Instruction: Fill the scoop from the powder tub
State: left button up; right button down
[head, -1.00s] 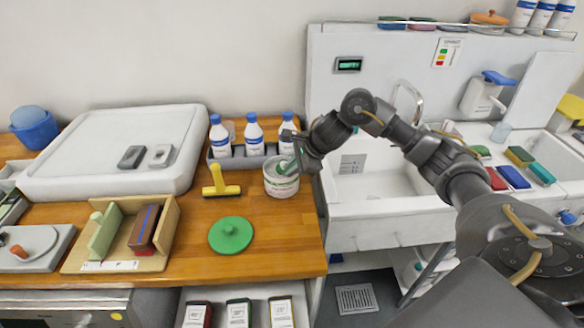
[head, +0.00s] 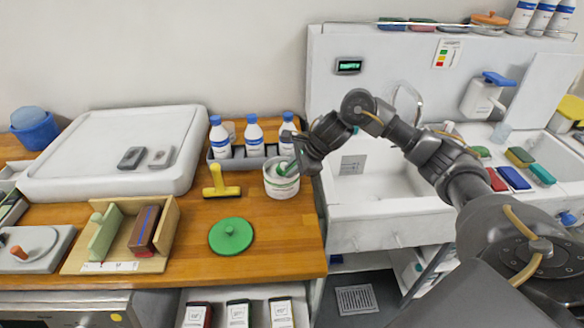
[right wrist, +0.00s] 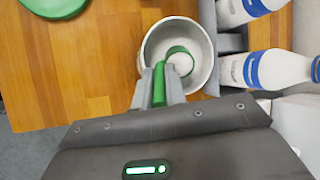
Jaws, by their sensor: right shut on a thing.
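The powder tub (head: 282,184) is a white round tub standing open on the wooden counter near its right end. It also shows in the right wrist view (right wrist: 147,62). My right gripper (head: 299,158) is over the tub, shut on the green handle of the scoop (right wrist: 159,86). The scoop's round green cup is inside the tub's mouth and holds white powder (right wrist: 181,63). How deep the cup sits is hard to tell. The green lid (head: 230,236) lies flat on the counter to the left of the tub. My left gripper is not in view.
Several white bottles with blue caps (head: 254,135) stand in a grey holder (head: 236,161) behind the tub. A yellow squeegee-like tool (head: 220,184) lies left of it. A sink (head: 375,190) is on the right. A wooden box (head: 121,236) holds brushes or blocks at left.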

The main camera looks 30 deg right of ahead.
jog(key=shift+r+p, duration=1.8)
jog(key=shift+r, duration=1.6)
jog(key=shift+w, duration=0.1)
jog(key=s+a+f+n+g+y+b, duration=0.1)
jog(key=s+a+f+n+g+b, duration=0.1)
jog(key=s+a+n, duration=0.2)
jog(key=s+a+f+n+g+y+b, duration=0.1)
jog(key=s+a+n, duration=0.4)
jog(key=s, duration=0.5)
jog(key=shift+s+a+f+n+g+y+b, duration=0.35)
jog(key=shift+a+g+y+b, duration=0.2)
jog(key=shift+g+b, duration=0.2)
jog(key=shift+w, duration=0.1)
